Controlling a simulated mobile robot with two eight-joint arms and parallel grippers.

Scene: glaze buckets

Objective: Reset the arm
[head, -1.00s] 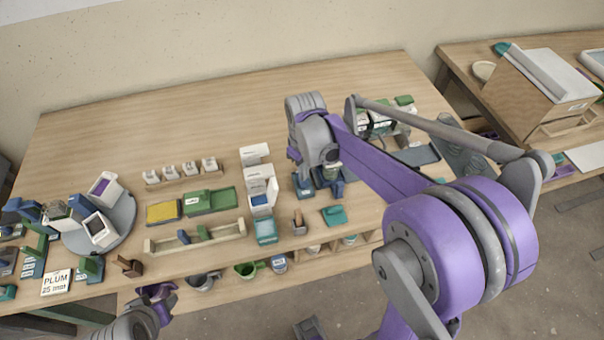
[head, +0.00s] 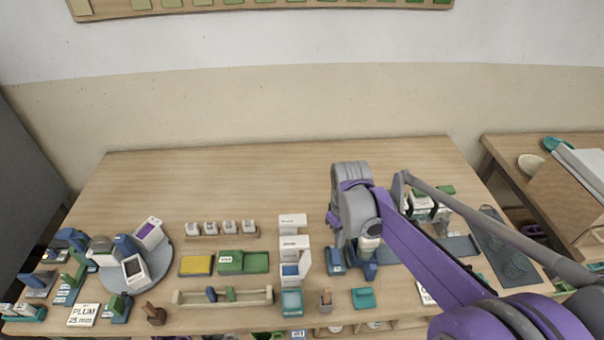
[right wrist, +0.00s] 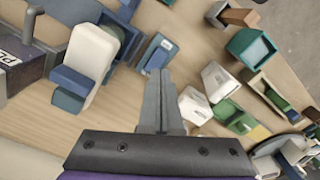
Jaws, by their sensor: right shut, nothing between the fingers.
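My right arm reaches in from the right in the head view. Its gripper (head: 362,245) hangs over the right-centre of the table, by a blue stand (head: 336,262), and the wrist partly hides it. In the right wrist view the two grey fingers (right wrist: 161,100) are together with nothing between them. They are beside a small blue-and-white block (right wrist: 157,52) and a white-and-blue dispenser (right wrist: 92,58); I cannot tell whether they touch anything. My left gripper is not in view.
The turntable (head: 118,282) with boxes stands at left. Green and yellow trays (head: 197,265), a wooden rack (head: 225,304) and white boxes (head: 293,223) fill the centre. A dark mat (head: 508,262) lies at right. The table's back strip (head: 250,165) is clear.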

